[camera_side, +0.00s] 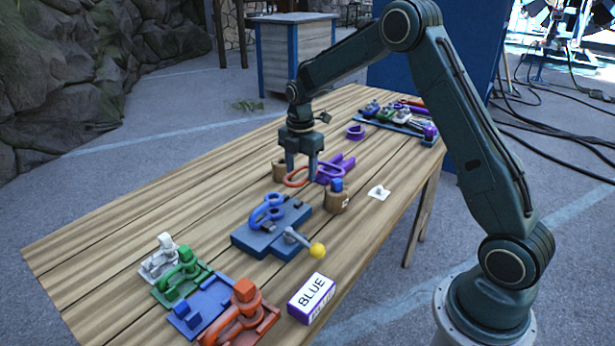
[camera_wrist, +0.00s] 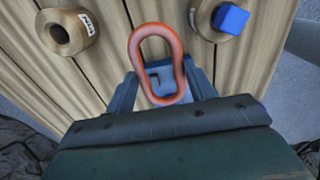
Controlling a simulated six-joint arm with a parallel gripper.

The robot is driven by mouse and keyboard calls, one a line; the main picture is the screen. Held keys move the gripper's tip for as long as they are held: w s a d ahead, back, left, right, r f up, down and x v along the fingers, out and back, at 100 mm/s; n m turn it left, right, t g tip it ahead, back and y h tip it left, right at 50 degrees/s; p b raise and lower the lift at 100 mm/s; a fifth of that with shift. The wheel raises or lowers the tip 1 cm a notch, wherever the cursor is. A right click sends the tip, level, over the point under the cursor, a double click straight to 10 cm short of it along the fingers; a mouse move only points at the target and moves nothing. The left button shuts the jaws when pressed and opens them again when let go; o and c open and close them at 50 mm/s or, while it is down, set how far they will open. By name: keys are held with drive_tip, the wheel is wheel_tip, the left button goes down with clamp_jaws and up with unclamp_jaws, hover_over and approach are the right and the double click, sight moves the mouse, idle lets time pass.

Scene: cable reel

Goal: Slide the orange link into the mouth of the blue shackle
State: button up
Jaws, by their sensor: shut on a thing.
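My gripper (camera_side: 301,176) points down above the middle of the wooden table, shut on the orange link (camera_side: 286,181). In the wrist view the link (camera_wrist: 177,55) is an elongated loop sticking out between the two fingers (camera_wrist: 162,80). The blue shackle (camera_side: 254,216) is a curved loop on a blue base (camera_side: 243,240) on the table. It lies to the lower left of my gripper in the side view, and the link is apart from it. The shackle's mouth is hard to make out. I cannot identify the shackle in the wrist view.
A tan reel (camera_side: 337,204) with a blue cube (camera_side: 336,185) on top stands right of my gripper; another tan reel (camera_side: 278,170) is close by. A purple fitting (camera_side: 333,171) is near.

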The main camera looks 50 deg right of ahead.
sight(281, 195)
drive_tip(key=shift+f, duration=1.7)
drive_tip(key=shift+a, duration=4)
drive_tip(key=shift+a, duration=0.1)
drive_tip(key=shift+f, duration=0.25)
drive_tip(key=o, duration=1.4)
drive_tip(key=shift+c, duration=0.2)
drive_tip(key=shift+r, duration=0.15)
wheel_tip(281, 195, up, 14)
drive_tip(key=shift+f, duration=0.2)
